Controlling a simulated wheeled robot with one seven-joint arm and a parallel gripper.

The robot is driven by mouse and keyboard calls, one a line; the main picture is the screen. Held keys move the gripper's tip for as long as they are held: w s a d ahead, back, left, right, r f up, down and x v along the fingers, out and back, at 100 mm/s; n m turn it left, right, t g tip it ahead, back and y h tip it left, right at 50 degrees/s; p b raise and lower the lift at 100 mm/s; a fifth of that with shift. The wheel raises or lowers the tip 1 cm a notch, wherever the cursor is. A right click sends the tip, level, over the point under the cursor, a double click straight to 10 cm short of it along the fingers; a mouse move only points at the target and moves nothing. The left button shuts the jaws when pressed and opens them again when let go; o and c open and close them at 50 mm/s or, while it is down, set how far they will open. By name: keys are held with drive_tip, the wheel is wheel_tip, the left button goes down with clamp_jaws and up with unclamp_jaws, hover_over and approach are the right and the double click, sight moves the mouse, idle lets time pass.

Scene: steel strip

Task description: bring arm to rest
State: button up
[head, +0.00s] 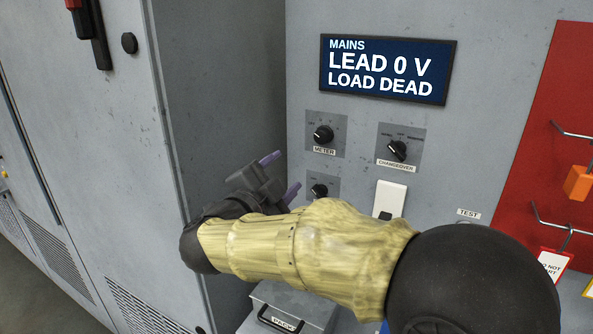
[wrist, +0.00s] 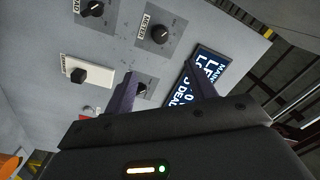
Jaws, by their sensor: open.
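My gripper (head: 281,175) is open and empty, held in front of the grey panel (head: 480,60), left of its knobs. My arm reaches across the lower middle of the head view and hides part of the panel. In the wrist view the two purple fingers stand apart (wrist: 161,76), with a dark knob (wrist: 141,90) showing between them and the display (wrist: 205,75) beyond the right finger. I cannot tell from these frames whether the fingers touch anything, but no object shows in them.
The display (head: 388,69) reads "LEAD 0 V, LOAD DEAD". Below are the METER knob (head: 323,134), the CHANGEOVER knob (head: 397,150) and a white plate (head: 390,198). A grey cabinet (head: 95,130) stands left. A red board (head: 548,90) with hooks is right. A PACK box (head: 290,304) sits below my arm.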

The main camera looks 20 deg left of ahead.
drive_tip(key=w+d+f+n+g+y, duration=0.1)
drive_tip(key=w+d+f+n+y, duration=0.3)
drive_tip(key=w+d+n, duration=0.3)
drive_tip(key=d+f+n+g+y, duration=0.1)
drive_tip(key=d+f+n+g, duration=0.35)
drive_tip(key=d+f, duration=0.65)
drive_tip(key=s+d+f+g+h, duration=0.2)
drive_tip(key=s+d+f+g, duration=0.3)
drive_tip(key=s+d+f, duration=0.2)
drive_tip(key=s+d+f+g+h, duration=0.2)
drive_tip(key=s+d+f+g, duration=0.3)
drive_tip(key=s+d, duration=0.6)
drive_tip(key=d+f, duration=0.2)
drive_tip(key=d, duration=0.2)
drive_tip(key=shift+d, duration=0.25)
